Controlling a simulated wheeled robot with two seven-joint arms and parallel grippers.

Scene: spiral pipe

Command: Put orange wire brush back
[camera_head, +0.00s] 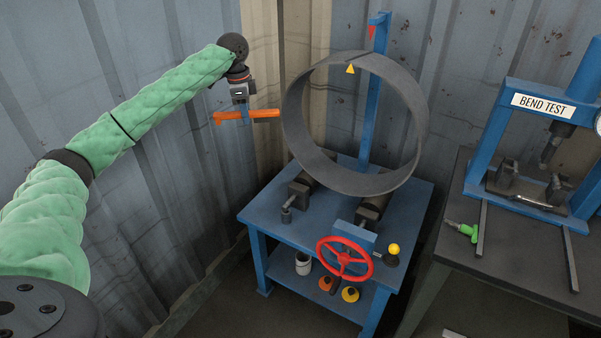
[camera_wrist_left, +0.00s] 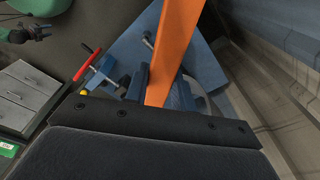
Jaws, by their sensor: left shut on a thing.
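My left gripper (camera_head: 246,114) is shut on the orange wire brush (camera_head: 229,118), whose ends stick out on both sides of the fingers. It holds the brush in the air, to the left of the large grey pipe ring and above the left part of the blue table. In the left wrist view the brush (camera_wrist_left: 177,50) runs up from between the fingers as a long orange bar; its bristles cannot be made out.
The grey pipe ring (camera_head: 293,120) stands on the blue table (camera_head: 262,212), with a red handwheel (camera_head: 344,259) in front. A white pot (camera_head: 303,264) stands on the lower shelf. The bend test press (camera_head: 481,150) and its dark table (camera_head: 447,232) are at right. A corrugated wall closes the back.

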